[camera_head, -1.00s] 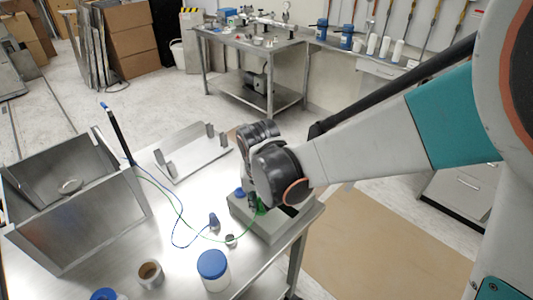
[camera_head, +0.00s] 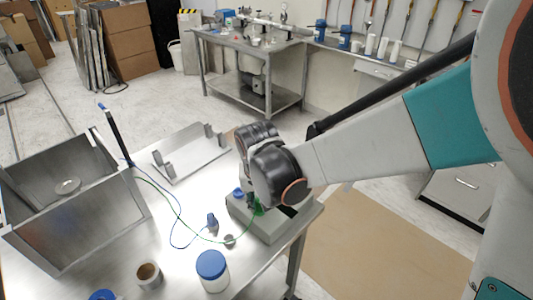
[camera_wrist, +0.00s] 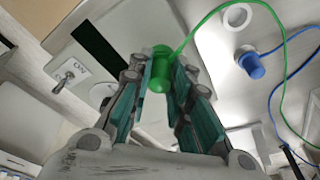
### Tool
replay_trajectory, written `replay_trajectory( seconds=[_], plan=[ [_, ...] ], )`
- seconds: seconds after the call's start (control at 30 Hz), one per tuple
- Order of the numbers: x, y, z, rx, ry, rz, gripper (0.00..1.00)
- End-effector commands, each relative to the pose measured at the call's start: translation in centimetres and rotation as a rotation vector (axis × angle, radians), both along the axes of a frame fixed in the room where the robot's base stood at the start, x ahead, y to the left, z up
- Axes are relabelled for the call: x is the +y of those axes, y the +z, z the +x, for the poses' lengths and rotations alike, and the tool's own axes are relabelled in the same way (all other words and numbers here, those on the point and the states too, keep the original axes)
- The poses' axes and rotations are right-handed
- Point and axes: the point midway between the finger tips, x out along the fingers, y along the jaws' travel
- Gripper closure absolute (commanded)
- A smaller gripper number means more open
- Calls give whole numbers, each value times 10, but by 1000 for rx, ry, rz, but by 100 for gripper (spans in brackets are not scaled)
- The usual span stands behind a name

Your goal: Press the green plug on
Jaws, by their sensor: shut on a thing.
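The green plug (camera_wrist: 160,68) sits between the fingertips of my gripper (camera_wrist: 164,85) in the wrist view, with its green cable running up and right. My gripper is shut on it. In the head view the green plug (camera_head: 257,208) shows only in part below my wrist, at the grey box (camera_head: 268,230) on the table. The box's face shows in the wrist view with a toggle switch (camera_wrist: 66,78) and a dark slot. Whether the plug touches a socket is hidden by the plug and fingers.
A blue plug (camera_head: 212,220) with a blue cable lies on the table left of the box; it also shows in the wrist view (camera_wrist: 252,66). A blue-lidded jar (camera_head: 212,270), a cup (camera_head: 149,275), an open metal box (camera_head: 75,215) and a metal bracket (camera_head: 185,155) stand around.

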Motion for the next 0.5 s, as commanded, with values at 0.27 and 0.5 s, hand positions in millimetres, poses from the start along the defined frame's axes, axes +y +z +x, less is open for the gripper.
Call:
replay_trajectory(
  seconds=[0.27, 0.5],
  plan=[
    [-1, -1, -2, 2, 1, -1, 66],
    [0, -1, -1, 2, 0, -1, 58]
  ],
)
